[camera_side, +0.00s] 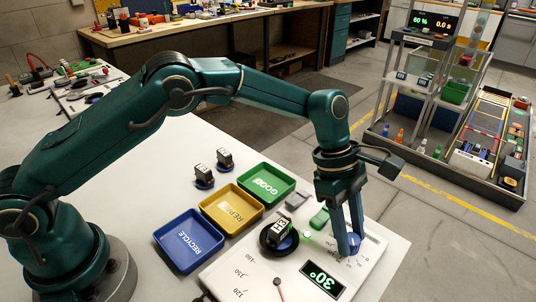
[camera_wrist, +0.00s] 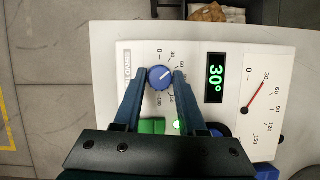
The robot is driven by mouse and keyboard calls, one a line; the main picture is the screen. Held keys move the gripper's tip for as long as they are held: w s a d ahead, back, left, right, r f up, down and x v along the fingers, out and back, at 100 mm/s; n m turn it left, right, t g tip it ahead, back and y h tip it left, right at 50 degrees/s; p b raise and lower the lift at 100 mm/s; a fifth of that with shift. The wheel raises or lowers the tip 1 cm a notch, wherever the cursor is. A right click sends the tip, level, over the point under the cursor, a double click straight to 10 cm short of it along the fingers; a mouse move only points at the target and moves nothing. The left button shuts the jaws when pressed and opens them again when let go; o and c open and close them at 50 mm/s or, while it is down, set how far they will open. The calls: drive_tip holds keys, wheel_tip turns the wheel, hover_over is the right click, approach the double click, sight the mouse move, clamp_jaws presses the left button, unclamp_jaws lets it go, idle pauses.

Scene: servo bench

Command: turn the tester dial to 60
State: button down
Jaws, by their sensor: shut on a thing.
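The tester (camera_wrist: 135,100) is a white panel on the bench. Its blue dial (camera_wrist: 160,77) has a white pointer line and a printed scale around it. My gripper (camera_wrist: 161,80) is shut on the dial, one finger on each side. In the side view my gripper (camera_side: 346,246) points straight down at the tester's right end and hides most of the dial. The tester's display (camera_wrist: 215,78) reads 30° in green. A red needle (camera_wrist: 255,97) on the printed angle scale points near 30.
A servo marked H3 (camera_side: 281,230) sits in a round black holder on the tester. Green (camera_side: 284,192), yellow (camera_side: 218,220) and blue (camera_side: 165,241) trays stand behind, with two small servos (camera_side: 225,158) beyond. A rack display (camera_side: 432,21) reads 60 % and 0.0 s.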

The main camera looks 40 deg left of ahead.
drive_tip(key=shift+w+m+g, duration=0.1)
drive_tip(key=shift+m+g, duration=0.2)
drive_tip(key=shift+m, duration=0.5)
drive_tip(key=shift+c, duration=2.3)
unclamp_jaws()
drive_tip(key=shift+v, duration=2.6)
